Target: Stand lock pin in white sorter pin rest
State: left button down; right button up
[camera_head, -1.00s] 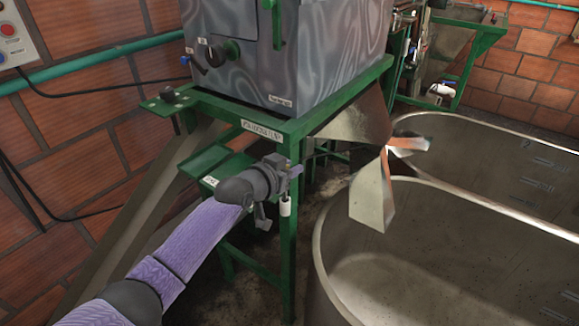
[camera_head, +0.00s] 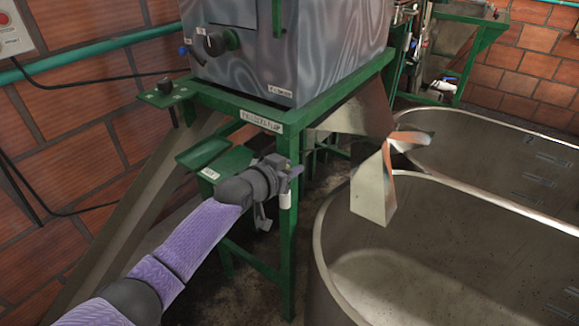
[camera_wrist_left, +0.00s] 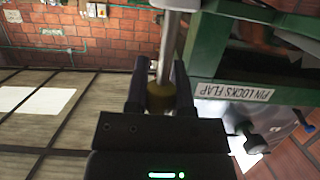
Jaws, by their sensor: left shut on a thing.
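My left gripper (camera_head: 283,170) is shut on the lock pin, beside the front leg of the green stand. In the left wrist view the pin shows as a silver rod with a brass-coloured collar (camera_wrist_left: 160,97) between the two dark fingers. A short white cylinder (camera_head: 286,199), which looks like the white pin rest, is at the green leg, just below the gripper. In the wrist view the rod runs toward a wider pale piece (camera_wrist_left: 178,4) at the top edge. I cannot tell whether the pin's end is inside it. My right gripper is not in view.
The green stand (camera_head: 288,250) carries a grey machine (camera_head: 290,50) with a green-handled flap. A label (camera_wrist_left: 233,92) reads "PIN LOCKS FLAP". A large metal tank (camera_head: 400,270) stands close on the right, with a bent metal chute (camera_head: 374,190) above its rim.

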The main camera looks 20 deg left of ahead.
pick_arm(q)
jog(key=shift+f+b, duration=0.6)
jog(key=shift+f, duration=0.2)
jog(key=shift+c, duration=2)
grip_release()
jog(key=p+v, duration=0.4)
jog(key=v, duration=0.6)
